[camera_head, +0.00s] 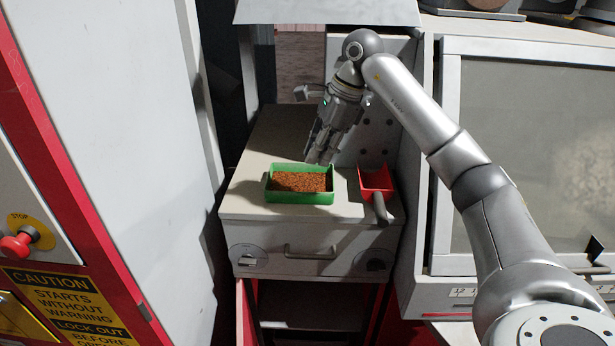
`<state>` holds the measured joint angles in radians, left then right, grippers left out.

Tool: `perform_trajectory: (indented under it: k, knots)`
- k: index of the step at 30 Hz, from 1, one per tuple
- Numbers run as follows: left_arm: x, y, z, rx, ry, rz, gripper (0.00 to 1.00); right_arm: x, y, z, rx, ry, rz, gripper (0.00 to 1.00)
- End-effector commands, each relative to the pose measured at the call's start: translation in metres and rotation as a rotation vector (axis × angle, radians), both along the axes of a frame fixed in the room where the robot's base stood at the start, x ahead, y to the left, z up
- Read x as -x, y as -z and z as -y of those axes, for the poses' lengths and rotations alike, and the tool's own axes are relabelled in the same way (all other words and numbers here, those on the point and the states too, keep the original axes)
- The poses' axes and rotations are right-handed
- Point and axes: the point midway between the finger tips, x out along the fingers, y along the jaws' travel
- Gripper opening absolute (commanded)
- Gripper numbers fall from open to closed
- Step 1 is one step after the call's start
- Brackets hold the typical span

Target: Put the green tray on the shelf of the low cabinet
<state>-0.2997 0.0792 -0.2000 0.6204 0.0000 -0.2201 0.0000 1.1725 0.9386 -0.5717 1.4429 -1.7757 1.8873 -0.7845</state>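The green tray (300,198), full of brown granules, sits level on the pale top of the low cabinet (236,205). My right gripper (322,155) points down just behind the tray's rear edge, right of its middle. Its fingers overlap the rear edge in the picture, and I cannot tell whether they touch the tray. Their opening is not clear from this angle. A dark open space with a shelf (312,312) is under the cabinet's drawer, between red posts. My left gripper is out of view.
A red scoop (376,180) with a grey handle lies right of the tray. A white machine with a window (530,150) stands to the right. A red and white machine with a stop button (18,243) stands at left. The cabinet top behind the tray is clear at left.

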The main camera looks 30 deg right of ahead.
Motion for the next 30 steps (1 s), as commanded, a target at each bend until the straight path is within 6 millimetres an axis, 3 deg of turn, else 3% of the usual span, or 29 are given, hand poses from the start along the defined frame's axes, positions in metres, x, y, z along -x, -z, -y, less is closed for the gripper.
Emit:
perform_trajectory:
  k: [7, 15, 22, 30]
  knots:
    - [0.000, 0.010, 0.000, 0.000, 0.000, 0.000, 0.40, -0.011, 0.009, -0.001, 0.326, -0.574, 0.020, 0.14]
    - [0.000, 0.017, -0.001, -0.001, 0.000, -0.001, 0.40, -0.013, 0.013, 0.024, 0.585, -1.107, -0.077, 0.14]
    - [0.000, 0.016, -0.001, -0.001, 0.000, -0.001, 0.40, -0.012, 0.016, 0.037, 0.644, -1.275, -0.133, 0.14]
    - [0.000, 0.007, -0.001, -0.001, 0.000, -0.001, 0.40, -0.016, 0.054, 0.048, 0.644, -1.280, -0.136, 0.14]
